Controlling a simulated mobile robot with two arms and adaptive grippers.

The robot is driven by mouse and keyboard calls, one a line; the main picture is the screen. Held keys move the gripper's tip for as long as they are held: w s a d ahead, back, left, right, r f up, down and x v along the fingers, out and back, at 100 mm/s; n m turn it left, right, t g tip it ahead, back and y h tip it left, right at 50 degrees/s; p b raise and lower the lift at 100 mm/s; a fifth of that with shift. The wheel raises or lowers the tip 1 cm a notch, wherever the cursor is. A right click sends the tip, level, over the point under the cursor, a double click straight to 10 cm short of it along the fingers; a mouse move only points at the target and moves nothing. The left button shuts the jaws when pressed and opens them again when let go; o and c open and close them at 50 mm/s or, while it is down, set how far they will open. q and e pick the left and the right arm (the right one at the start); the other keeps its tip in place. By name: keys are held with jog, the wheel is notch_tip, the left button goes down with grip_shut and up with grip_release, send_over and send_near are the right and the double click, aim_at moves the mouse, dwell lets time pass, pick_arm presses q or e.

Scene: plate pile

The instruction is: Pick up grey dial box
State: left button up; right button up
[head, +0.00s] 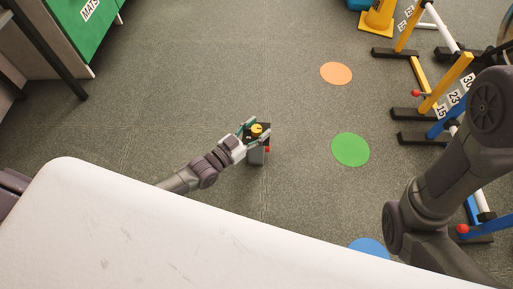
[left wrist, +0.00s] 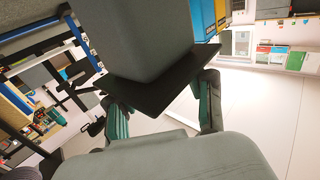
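The grey dial box (head: 256,157) has a grey body, a black top and a yellow dial, with a small red part at its side. It is beyond the white surface's edge, over the floor. My left gripper (head: 256,130) has its fingers on two sides of the black top. In the left wrist view, the grey body (left wrist: 140,40) fills the upper middle, and the black part (left wrist: 165,92) sits between the fingertips. The left gripper (left wrist: 160,95) appears closed on it. Whether the box touches the floor is unclear. My right gripper is out of view; only its arm shows.
A white tabletop (head: 150,230) spans the foreground. Orange (head: 336,73), green (head: 350,149) and blue (head: 370,247) discs lie on the floor. Hurdles with number signs (head: 454,98) stand at right, and a green cabinet (head: 75,25) at upper left. The middle floor is clear.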

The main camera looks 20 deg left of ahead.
pick_arm(q)
grip_shut()
jog(key=shift+r, duration=0.2)
